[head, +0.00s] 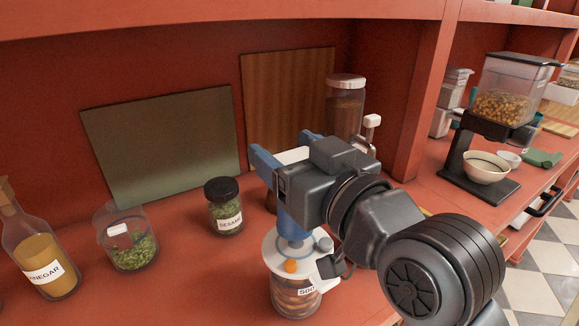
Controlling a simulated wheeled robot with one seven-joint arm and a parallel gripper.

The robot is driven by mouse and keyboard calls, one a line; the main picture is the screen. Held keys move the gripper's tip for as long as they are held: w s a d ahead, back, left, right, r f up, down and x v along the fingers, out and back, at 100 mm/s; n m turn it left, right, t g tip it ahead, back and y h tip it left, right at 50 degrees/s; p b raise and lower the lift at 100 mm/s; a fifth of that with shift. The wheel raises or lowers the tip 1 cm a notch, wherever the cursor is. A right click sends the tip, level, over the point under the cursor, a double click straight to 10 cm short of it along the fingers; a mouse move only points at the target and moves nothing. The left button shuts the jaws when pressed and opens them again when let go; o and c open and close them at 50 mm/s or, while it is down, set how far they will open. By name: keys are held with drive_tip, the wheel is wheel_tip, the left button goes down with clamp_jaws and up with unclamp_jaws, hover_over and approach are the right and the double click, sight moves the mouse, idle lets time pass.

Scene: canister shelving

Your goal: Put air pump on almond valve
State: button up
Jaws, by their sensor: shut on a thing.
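My gripper (286,160) is shut on the air pump, whose blue body (292,224) shows below the gripper. The pump is roughly upright above a round white lid (280,258) on a clear canister (292,300) of brown pieces. The pump's lower end overlaps the middle of the lid; I cannot tell whether it touches. An orange knob (290,266) sits on the lid's near side. The canister's label is partly hidden and I cannot read "almond" on it. The valve under the pump is mostly hidden.
A sesame jar (224,208), a canister of green herbs (132,247) and a vinegar bottle (42,250) stand to the left. A tall jar (345,100) stands behind my gripper. Boards (160,140) lean on the back wall. A dispenser (500,100) is beyond the shelf divider.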

drive_tip(key=shift+f, duration=1.35)
drive_tip(key=shift+f, duration=0.15)
drive_tip(key=o, duration=1.5)
